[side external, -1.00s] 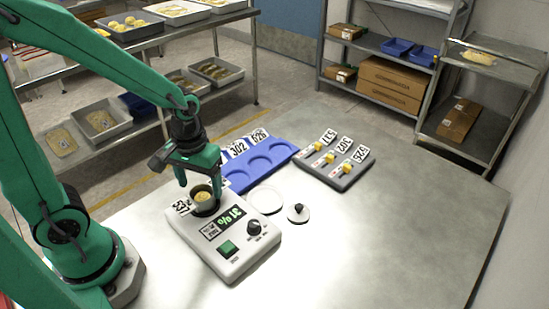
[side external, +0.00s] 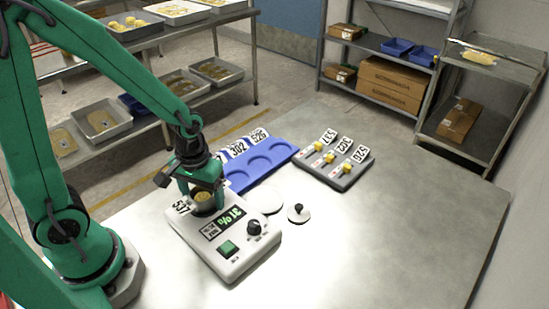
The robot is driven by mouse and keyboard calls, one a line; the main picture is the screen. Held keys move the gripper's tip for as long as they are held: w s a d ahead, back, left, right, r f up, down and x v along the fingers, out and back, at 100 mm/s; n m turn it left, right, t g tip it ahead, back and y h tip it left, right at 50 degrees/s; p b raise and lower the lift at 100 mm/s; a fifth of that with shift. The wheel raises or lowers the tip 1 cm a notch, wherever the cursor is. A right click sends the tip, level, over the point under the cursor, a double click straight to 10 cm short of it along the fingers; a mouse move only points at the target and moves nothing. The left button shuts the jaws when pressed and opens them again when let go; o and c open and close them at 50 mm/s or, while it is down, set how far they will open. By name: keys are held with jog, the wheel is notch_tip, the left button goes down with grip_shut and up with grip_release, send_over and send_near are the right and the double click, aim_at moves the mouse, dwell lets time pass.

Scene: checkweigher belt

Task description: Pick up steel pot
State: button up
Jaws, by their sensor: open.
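The steel pot (side external: 204,206) stands on the back part of the white checkweigher (side external: 210,255), with something yellowish inside it. The checkweigher shows a green 31% readout, a green button and a black knob. My gripper (side external: 203,198) is open, pointing down, with its fingers around the pot's upper part. The gripper body hides the pot's far side, and I cannot tell whether the fingers touch it.
A blue tray (side external: 236,182) with round recesses and number cards lies behind the checkweigher. A grey block (side external: 326,174) with yellow knobs stands to the right. A white disc (side external: 267,200) and a black-knobbed lid (side external: 299,215) lie between. The table's right side is clear.

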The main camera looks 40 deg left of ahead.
jog(key=c, duration=1.2)
jog(key=shift+r, duration=0.15)
jog(key=shift+r, duration=2)
jog(key=s+d+r, duration=0.2)
jog(key=d, duration=0.1)
jog(key=s+d+r, duration=0.2)
jog(key=d, duration=0.1)
jog(key=s+d+r, duration=0.2)
jog(key=d, duration=0.1)
jog(key=shift+s+d+r, duration=0.3)
jog(key=shift+d+r, duration=0.05)
